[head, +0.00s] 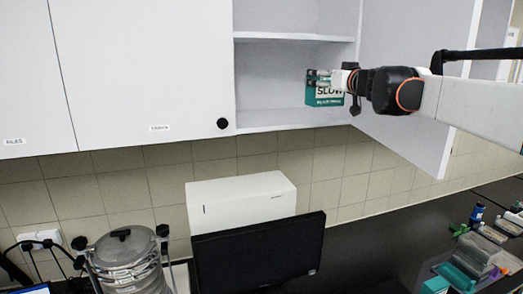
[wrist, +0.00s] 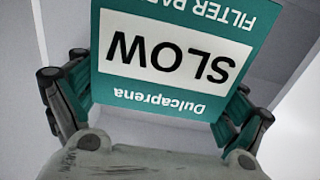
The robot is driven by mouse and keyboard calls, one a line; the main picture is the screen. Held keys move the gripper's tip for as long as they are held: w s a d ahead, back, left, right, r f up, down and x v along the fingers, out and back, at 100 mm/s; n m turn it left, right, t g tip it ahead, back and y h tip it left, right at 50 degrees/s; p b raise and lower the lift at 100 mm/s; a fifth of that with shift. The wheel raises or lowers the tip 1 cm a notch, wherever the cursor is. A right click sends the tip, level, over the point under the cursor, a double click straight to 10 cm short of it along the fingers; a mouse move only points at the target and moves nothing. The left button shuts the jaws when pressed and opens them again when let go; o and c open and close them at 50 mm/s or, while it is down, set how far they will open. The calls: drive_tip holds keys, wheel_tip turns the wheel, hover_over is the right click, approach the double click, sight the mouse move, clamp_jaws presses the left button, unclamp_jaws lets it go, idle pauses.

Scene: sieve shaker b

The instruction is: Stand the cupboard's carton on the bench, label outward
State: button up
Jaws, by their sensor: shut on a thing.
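My gripper (head: 318,79) reaches in from the right and is shut on the carton. In the wrist view the carton (wrist: 178,50) fills the upper middle between both fingers, its label upside down and facing the camera. I cannot tell whether its bottom touches the shelf. The black bench (head: 385,235) is below, at the right.
The cupboard's open door (head: 410,105) stands right of the opening, behind my arm. A dark monitor (head: 260,255), a white box (head: 240,200) and a sieve stack (head: 125,262) stand below. Small items and a teal tray (head: 455,277) lie at the bench's right. Bare bench shows between monitor and tray.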

drive_tip(key=f, duration=0.1)
drive_tip(key=w+f, duration=0.2)
drive_tip(key=shift+w+a+f, duration=0.15)
drive_tip(key=shift+a+f, duration=0.05)
drive_tip(key=shift+a, duration=0.05)
wheel_tip(320, 180, down, 16)
drive_tip(key=f+m+h, duration=0.1)
drive_tip(key=h, duration=0.1)
drive_tip(key=s+f+m+h, duration=0.1)
drive_tip(key=s+f+h, duration=0.1)
drive_tip(key=s+f, duration=0.65)
drive_tip(key=s+f+m+h, duration=0.1)
drive_tip(key=s+f, duration=0.4)
drive_tip(key=f, duration=0.6)
wheel_tip(320, 180, down, 34)
drive_tip(key=b, duration=3.4)
drive_tip(key=shift+d+t, duration=0.25)
drive_tip(key=shift+t, duration=0.15)
drive_tip(key=shift+r, duration=0.15)
